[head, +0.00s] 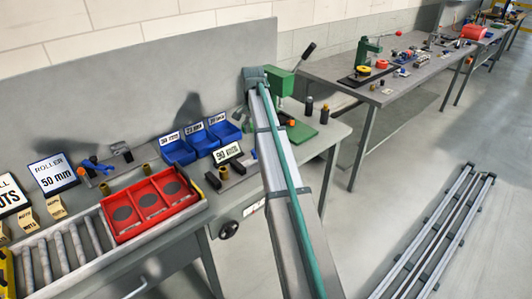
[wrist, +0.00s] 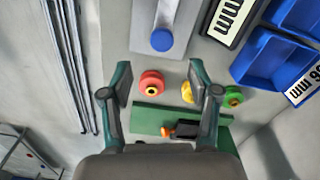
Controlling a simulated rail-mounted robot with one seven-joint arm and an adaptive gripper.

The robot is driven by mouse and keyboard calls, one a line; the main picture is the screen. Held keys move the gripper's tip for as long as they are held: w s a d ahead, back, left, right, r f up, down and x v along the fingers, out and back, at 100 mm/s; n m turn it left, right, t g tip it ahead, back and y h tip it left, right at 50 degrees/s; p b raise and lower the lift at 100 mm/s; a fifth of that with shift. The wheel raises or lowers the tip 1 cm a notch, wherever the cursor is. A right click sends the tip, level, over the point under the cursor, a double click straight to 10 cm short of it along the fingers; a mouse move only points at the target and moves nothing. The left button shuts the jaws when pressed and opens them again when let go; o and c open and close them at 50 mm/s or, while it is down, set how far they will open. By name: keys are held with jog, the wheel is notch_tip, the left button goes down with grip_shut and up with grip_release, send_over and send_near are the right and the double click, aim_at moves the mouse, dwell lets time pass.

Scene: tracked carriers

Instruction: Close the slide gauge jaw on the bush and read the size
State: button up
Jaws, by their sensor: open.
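In the head view a small dark fixture (head: 226,183) stands on the near bench, with a white display card (head: 228,153) behind it. A brass-coloured bush (head: 224,172) is at this fixture; I cannot tell whether any jaw touches it. A blue knob (head: 253,154) sits just right of the card. In the wrist view my gripper (wrist: 160,76) is open, its fingers wide apart, with nothing held. Beyond the fingertips a grey bar with a blue rounded end (wrist: 162,40) lies beside a display card (wrist: 232,16). No bush is clear there.
Blue bins (head: 178,150) line the bench back. A red tray (head: 151,227) sits left. Floor rails (head: 432,235) run at right.

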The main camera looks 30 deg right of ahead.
notch_tip(320, 180, down, 10)
jog(key=shift+a+f+p, duration=0.1)
jog(key=shift+f+p, duration=0.05)
jog(key=shift+p, duration=1.05)
grip_shut()
